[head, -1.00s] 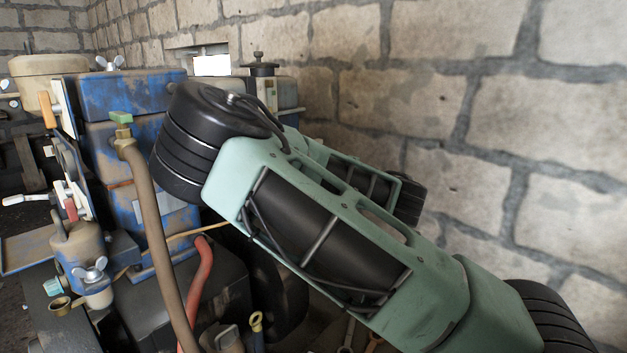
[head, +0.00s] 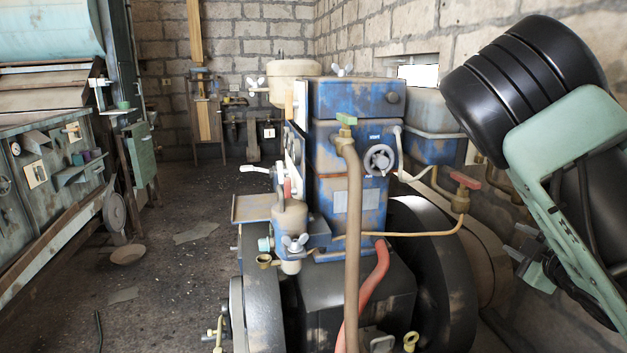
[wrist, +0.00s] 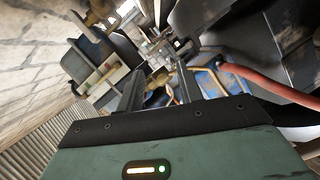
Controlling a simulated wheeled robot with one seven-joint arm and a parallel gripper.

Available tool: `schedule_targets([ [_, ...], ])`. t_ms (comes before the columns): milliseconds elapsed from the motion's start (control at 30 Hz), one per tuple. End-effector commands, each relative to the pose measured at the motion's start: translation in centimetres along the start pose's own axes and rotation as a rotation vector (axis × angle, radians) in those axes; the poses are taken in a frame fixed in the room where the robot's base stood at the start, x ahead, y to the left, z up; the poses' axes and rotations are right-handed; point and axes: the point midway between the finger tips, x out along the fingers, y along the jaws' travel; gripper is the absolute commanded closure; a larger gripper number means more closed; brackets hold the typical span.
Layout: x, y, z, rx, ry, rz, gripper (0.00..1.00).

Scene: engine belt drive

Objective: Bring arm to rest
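My green and black arm fills the right side of the head view, folded close to the camera. My gripper (head: 518,250) shows partly behind it, in front of the wall side and right of the engine's dark wheel. In the wrist view my gripper (wrist: 158,72) has its two dark fingers apart, with nothing held between them. The engine (head: 355,190), with a worn blue housing, stands in the middle of the head view, apart from my gripper. No drive belt can be made out clearly.
A brown pipe (head: 353,240) and red hose (head: 368,290) run up the engine's front. A dark flywheel (head: 435,275) stands at its right. A green machine (head: 40,175) stands at left. The floor (head: 175,260) between is mostly open. A block wall (head: 490,25) bounds the right.

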Motion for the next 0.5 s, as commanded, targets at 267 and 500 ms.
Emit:
schedule_targets([
  [267,-1.0,-9.0,-4.3,0.435,-0.263,-0.313,0.64],
  [500,-7.9,-14.6,-13.1,0.614,-0.44,-0.662,0.64],
])
